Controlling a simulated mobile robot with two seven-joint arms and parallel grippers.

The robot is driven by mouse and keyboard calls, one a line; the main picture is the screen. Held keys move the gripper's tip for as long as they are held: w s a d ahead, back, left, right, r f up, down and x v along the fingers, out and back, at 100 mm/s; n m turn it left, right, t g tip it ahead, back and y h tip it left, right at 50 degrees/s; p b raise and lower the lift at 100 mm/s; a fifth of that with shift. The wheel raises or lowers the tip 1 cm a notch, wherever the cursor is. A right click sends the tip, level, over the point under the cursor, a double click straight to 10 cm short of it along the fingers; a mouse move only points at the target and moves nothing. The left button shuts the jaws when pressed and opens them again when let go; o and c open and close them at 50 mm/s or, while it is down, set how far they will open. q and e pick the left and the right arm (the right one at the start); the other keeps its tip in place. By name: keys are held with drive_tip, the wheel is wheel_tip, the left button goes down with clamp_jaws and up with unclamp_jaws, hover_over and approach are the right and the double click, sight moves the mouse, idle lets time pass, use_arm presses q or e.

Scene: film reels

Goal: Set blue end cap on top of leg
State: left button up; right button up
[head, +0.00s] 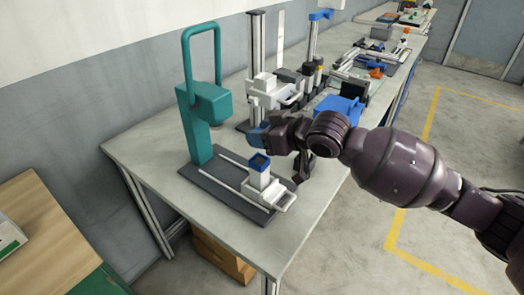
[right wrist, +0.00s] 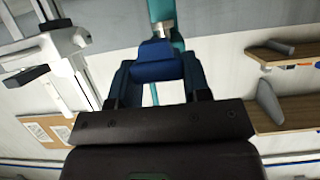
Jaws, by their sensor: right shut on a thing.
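My right gripper (head: 263,138) is shut on a blue end cap (right wrist: 155,68), which sits between its two fingers in the right wrist view. In the head view the cap (head: 256,137) shows at the fingertips, above the bench and to the right of the teal press. The cap and the leg look apart. My left gripper is not in view.
The teal press (head: 201,125) with its tall handle stands just left of the gripper. A white slide handle (head: 285,201) is at the leg's right. White and blue fixtures (head: 262,90) stand behind. The bench's front corner (head: 262,245) is bare.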

sight(262, 162)
drive_tip(key=shift+f+b, duration=0.35)
drive_tip(key=shift+f, duration=2.25)
drive_tip(key=shift+f, duration=0.15)
drive_tip(key=o, duration=0.9)
drive_tip(key=shift+r, duration=0.25)
drive_tip(key=p+v, duration=0.1)
drive_tip(key=v, duration=1.1)
